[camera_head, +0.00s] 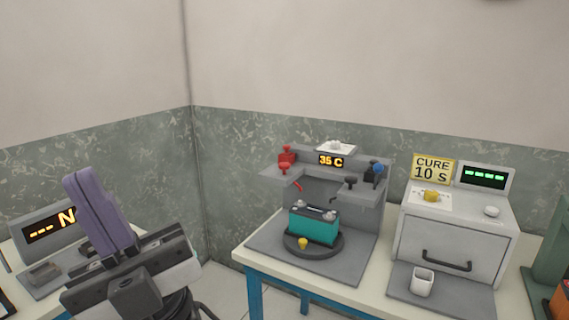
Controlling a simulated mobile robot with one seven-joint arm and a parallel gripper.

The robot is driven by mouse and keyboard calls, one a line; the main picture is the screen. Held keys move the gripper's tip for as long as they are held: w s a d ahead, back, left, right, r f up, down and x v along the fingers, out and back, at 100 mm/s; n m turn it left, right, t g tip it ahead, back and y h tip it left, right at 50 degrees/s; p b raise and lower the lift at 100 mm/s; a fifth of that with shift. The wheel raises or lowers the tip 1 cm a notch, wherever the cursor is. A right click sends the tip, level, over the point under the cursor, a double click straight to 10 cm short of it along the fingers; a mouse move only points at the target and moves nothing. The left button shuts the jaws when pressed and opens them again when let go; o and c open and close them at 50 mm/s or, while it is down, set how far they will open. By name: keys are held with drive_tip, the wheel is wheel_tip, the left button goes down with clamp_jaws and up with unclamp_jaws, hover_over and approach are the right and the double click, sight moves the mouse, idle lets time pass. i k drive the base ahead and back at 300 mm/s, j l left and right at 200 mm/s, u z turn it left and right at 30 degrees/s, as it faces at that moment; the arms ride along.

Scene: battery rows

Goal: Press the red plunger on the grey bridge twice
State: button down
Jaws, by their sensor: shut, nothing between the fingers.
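The grey bridge (336,190) stands on the table in the middle right, with a lit "35 C" display (331,161) on its front. The red plunger (286,155) stands on the bridge's left arm, with a short red piece (298,187) below that arm. A teal battery (313,226) sits under the bridge on a dark round turntable (327,250). My gripper (84,186) is at the lower left, its purple fingers shut and empty, pointing up and well left of the bridge. Whether the plunger is up or down cannot be told.
A black plunger with a blue top (377,170) stands on the bridge's right arm. A yellow knob (302,244) sits at the turntable's front. Another display (50,226) is partly behind my gripper.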

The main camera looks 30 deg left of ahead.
sight(283, 166)
drive_tip(key=i+j+z, duration=0.15)
drive_tip(key=j, duration=0.4)
drive_tip(key=i+j+z, duration=0.1)
drive_tip(key=j, duration=0.5)
drive_tip(key=i+j+z, duration=0.15)
drive_tip(key=j, duration=0.45)
drive_tip(key=i+j+z, duration=0.1)
drive_tip(key=j, duration=0.5)
